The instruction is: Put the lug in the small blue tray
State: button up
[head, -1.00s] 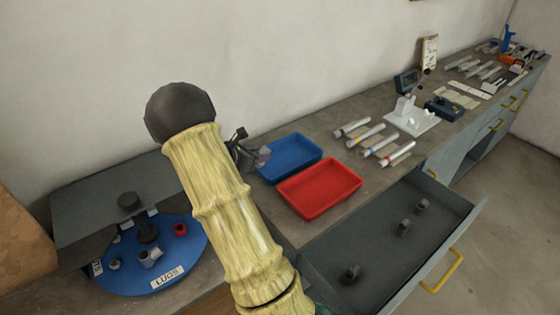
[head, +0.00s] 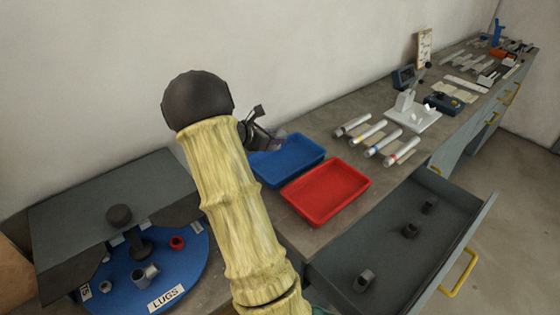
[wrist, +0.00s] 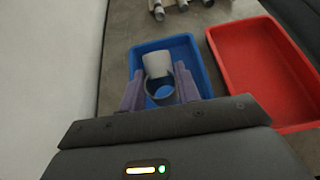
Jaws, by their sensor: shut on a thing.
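My gripper (wrist: 160,92) is shut on a grey lug (wrist: 158,66), which has a ring-shaped part between the fingers and a pale flat part beyond it. In the wrist view the lug is over the small blue tray (wrist: 200,72); I cannot tell its height above the tray floor. In the head view the blue tray (head: 300,160) stands on the bench beside the red tray, and my gripper (head: 272,143) is at its left end, partly hidden by my arm. The lug cannot be made out there.
A red tray (head: 326,192) adjoins the blue tray. A blue turntable labelled LUGS (head: 195,262) holds several parts at left, under a grey cover (head: 110,205). An open drawer (head: 400,262) juts out at right. Several cylinders (head: 378,141) lie beyond the trays.

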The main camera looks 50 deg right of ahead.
aim_at(275, 149)
notch_tip(275, 149, down, 5)
jog(key=shift+w+r, duration=0.15)
jog(key=shift+s+d+f, duration=0.15)
jog(key=shift+s+f, duration=0.05)
jog(key=shift+s, duration=0.05)
jog(key=shift+w+a+f, duration=0.1)
jog(key=shift+a+f, duration=0.1)
notch_tip(275, 149, down, 4)
jog(key=shift+w+r, duration=0.15)
jog(key=shift+r, duration=0.1)
jog(key=shift+s+r, duration=0.15)
jog(key=shift+s, duration=0.05)
